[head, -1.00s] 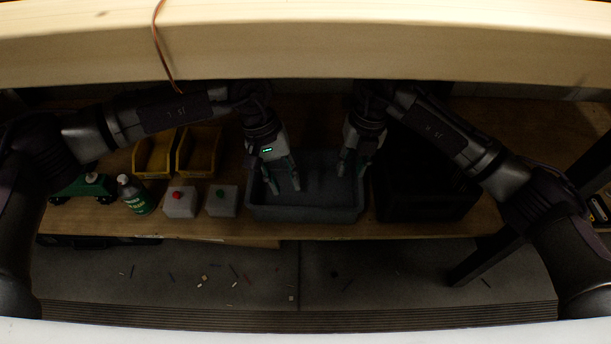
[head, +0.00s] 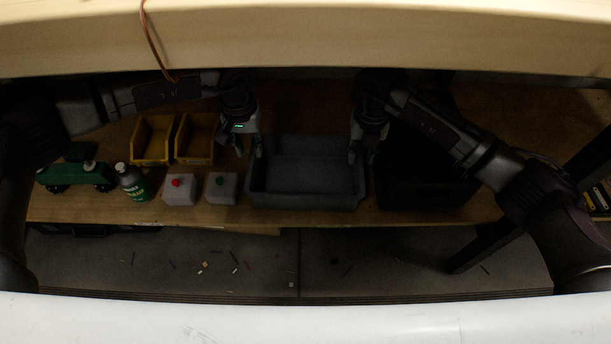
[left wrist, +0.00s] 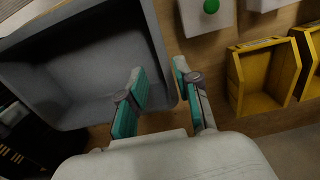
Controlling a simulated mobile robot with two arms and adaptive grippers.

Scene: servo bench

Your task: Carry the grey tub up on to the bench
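The grey tub (head: 305,201) is empty and sits upright on the wooden shelf under the bench (head: 330,45). My left gripper (head: 249,150) is at the tub's left rim in the head view. In the left wrist view the tub (left wrist: 85,75) fills the left side, and the open left fingers (left wrist: 160,92) stand either side of its rim with a gap between them. My right gripper (head: 362,156) is at the tub's right rim. Its fingers look parted, one over the tub's inside and one outside.
Two yellow bins (head: 153,140), grey boxes with a red button (head: 179,190) and a green button (head: 221,189), a bottle (head: 131,184) and a green toy vehicle (head: 75,174) stand left of the tub. A dark crate (head: 425,190) is close on its right. The bench overhangs the shelf.

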